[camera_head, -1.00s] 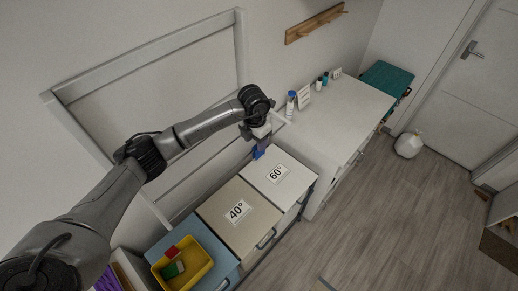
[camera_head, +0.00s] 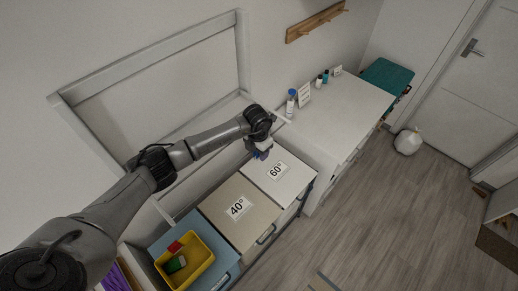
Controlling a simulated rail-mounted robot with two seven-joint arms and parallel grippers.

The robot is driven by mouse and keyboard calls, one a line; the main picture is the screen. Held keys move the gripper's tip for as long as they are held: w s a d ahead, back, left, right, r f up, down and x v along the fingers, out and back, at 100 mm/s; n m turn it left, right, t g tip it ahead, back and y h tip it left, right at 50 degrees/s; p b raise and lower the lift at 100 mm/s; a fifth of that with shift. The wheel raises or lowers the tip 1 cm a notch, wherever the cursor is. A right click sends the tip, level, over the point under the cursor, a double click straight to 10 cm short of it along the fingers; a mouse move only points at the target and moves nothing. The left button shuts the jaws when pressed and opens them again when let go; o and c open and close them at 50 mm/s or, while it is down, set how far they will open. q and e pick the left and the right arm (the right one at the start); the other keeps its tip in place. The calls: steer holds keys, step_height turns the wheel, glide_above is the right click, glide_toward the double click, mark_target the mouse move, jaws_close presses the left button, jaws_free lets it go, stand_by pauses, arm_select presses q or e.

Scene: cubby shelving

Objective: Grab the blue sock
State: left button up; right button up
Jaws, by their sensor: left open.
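My left arm comes in from the left and reaches over the lidded bins. My left gripper (camera_head: 262,151) is small in the picture, pointing down at the back edge of the white bin marked 60° (camera_head: 291,182). It is open. A small dark blue patch shows right at its fingertips. It may be the blue sock, but it is too small and too covered to tell, and I cannot tell whether the fingers touch it. My right gripper is out of view.
A beige bin marked 40° (camera_head: 255,222) and a blue bin (camera_head: 222,265) carrying a yellow tray (camera_head: 207,262) with red and green items stand in the row. A white counter (camera_head: 345,113) with bottles (camera_head: 291,102) is behind right. The floor (camera_head: 385,225) is open.

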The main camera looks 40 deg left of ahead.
arm_select(q)
steer(key=shift+c, duration=0.3)
jaws_close()
steer(key=shift+r, duration=0.1)
